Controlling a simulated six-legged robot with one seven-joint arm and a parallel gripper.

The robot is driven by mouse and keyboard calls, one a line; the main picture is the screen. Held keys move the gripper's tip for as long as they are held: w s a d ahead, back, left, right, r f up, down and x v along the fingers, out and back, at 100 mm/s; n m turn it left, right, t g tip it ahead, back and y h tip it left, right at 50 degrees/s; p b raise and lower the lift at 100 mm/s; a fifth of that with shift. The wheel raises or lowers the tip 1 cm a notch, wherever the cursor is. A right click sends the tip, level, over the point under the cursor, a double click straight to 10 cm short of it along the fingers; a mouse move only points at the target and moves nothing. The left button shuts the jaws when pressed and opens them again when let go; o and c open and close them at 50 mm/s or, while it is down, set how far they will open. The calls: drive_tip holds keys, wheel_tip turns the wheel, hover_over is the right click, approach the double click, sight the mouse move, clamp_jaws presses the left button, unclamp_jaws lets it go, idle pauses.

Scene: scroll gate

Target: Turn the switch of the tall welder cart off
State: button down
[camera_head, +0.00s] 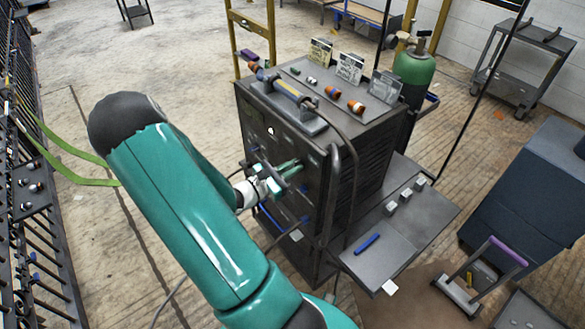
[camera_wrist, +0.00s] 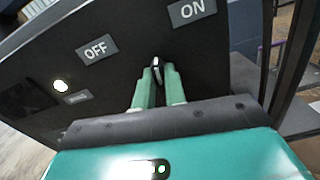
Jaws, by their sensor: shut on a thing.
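The tall welder cart (camera_head: 385,140) is a dark cabinet standing in the middle of the head view, with its front panel facing my arm. My gripper (camera_head: 280,180) is at that panel; in the wrist view its two green fingers (camera_wrist: 158,85) are shut on the switch (camera_wrist: 156,64), a small dark lever with a pale edge. An OFF label (camera_wrist: 97,49) is left of the switch and an ON label (camera_wrist: 191,11) is to its upper right. The lever points up between the two labels. Its base is hidden behind the fingers.
A white round light (camera_wrist: 61,86) is on the panel, left of the fingers. Small items and cards stand on the cart top. A green gas cylinder (camera_head: 414,70) is behind it. A low shelf (camera_head: 400,235) juts out right. A blue cabinet (camera_head: 530,195) stands farther right.

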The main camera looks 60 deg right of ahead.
drive_tip(key=n, duration=0.9)
drive_tip(key=shift+w+d+f+n, duration=0.1)
drive_tip(key=shift+w+f+n, duration=0.05)
drive_tip(key=shift+w+n, duration=0.2)
idle(0.3)
drive_tip(key=c, duration=1.5)
unclamp_jaws()
drive_tip(key=shift+o, duration=0.2)
drive_tip(key=v, duration=1.3)
drive_tip(key=shift+a, duration=0.35)
drive_tip(key=shift+w, duration=0.15)
